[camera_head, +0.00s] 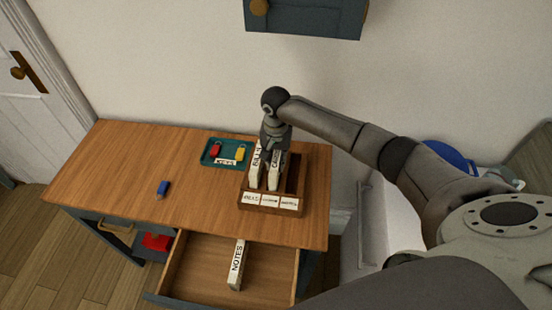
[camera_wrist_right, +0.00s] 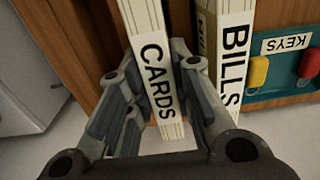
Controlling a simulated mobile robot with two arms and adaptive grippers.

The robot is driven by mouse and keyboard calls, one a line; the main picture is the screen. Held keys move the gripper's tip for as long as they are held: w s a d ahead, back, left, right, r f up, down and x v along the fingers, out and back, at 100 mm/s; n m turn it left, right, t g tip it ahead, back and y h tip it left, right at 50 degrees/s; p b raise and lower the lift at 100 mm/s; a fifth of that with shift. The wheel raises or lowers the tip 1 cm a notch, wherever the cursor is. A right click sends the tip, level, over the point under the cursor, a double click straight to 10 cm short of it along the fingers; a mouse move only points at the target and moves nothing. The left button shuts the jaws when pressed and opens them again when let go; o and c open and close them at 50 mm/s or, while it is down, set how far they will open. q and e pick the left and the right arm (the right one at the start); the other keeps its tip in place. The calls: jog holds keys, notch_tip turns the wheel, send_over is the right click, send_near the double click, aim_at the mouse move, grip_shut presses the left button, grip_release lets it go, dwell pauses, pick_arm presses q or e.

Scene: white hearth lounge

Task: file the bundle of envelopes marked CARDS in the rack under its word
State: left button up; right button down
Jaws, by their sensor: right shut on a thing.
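The CARDS bundle (camera_head: 274,172) is a white upright block with its word on the front edge. It stands at the middle slot of the wooden rack (camera_head: 301,165), above the middle label; whether it rests on the rack floor is hidden. My right gripper (camera_head: 274,148) is shut on its upper part. In the right wrist view the CARDS bundle (camera_wrist_right: 156,75) sits between both fingers. The BILLS bundle (camera_head: 256,168) stands in the left slot, and it shows beside CARDS in the right wrist view (camera_wrist_right: 234,45). My left gripper is not in view.
The rack's right slot looks empty. A teal KEYS tray (camera_head: 209,158) with red and yellow tags sits behind left. A blue object (camera_head: 163,189) lies on the desk (camera_head: 110,170). A NOTES bundle (camera_head: 237,265) lies in the open drawer (camera_head: 202,270).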

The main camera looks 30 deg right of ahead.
jog(key=shift+f, duration=0.1)
jog(key=c, duration=1.3)
grip_release()
notch_tip(320, 180, up, 12)
jog(key=shift+r+b, duration=0.15)
jog(key=shift+b, duration=0.65)
